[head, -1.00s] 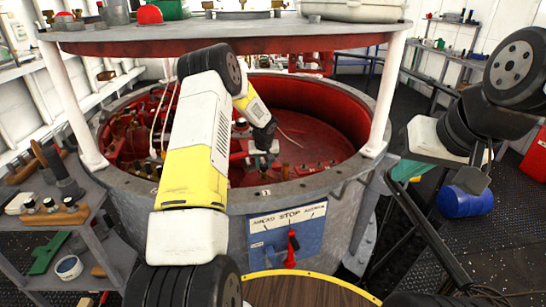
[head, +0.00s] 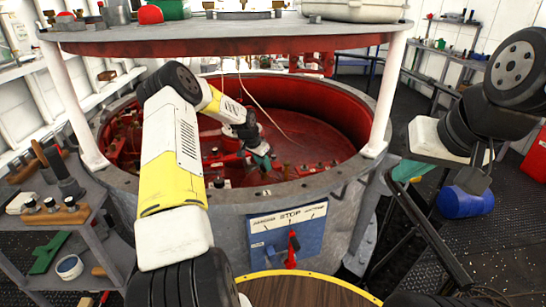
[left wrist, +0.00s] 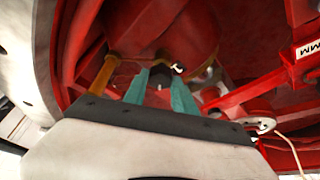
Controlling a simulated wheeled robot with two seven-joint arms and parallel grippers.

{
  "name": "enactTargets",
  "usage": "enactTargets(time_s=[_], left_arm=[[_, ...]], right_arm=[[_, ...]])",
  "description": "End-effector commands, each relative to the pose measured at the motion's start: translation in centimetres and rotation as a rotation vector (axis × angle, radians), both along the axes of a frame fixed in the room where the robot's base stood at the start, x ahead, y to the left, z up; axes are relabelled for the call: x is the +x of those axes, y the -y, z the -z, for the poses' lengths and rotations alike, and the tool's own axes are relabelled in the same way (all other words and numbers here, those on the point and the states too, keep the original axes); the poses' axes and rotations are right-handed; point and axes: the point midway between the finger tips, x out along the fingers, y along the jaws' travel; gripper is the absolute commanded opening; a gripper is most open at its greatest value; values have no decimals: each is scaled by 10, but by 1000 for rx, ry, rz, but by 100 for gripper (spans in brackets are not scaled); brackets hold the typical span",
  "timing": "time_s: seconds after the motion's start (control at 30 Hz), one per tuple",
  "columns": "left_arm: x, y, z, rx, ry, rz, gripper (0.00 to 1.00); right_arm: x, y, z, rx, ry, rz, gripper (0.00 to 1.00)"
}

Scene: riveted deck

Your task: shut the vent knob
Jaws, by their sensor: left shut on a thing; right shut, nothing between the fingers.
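My left gripper (head: 262,158) reaches down inside the round red-lined well (head: 325,115). In the left wrist view its two teal fingers (left wrist: 160,78) close on a small dark piece (left wrist: 158,84), which looks like the vent knob. Most of that piece is hidden between the fingers, and its turn cannot be read. In the head view the gripper covers it. My right gripper (head: 474,178) is shut and empty, out to the right, clear of the well.
A round tabletop (head: 230,30) on white posts stands over the well. A blue STOP panel (head: 287,236) with a red lever is on its front wall. Red pipework surrounds the gripper.

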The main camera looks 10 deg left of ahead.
Motion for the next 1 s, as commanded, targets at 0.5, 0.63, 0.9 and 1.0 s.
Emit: enactTargets(time_s=[0.5, 0.63, 0.9, 1.0], left_arm=[[2, -3, 1, 0, 0, 477, 0], [3, -3, 1, 1, 1, 576, 0], [3, -3, 1, 3, 0, 719, 0], [3, -4, 1, 3, 0, 750, 0]], right_arm=[[0, 0, 0, 0, 0, 0, 0], [0, 0, 0, 0, 0, 0, 0], [0, 0, 0, 0, 0, 0, 0], [0, 0, 0, 0, 0, 0, 0]])
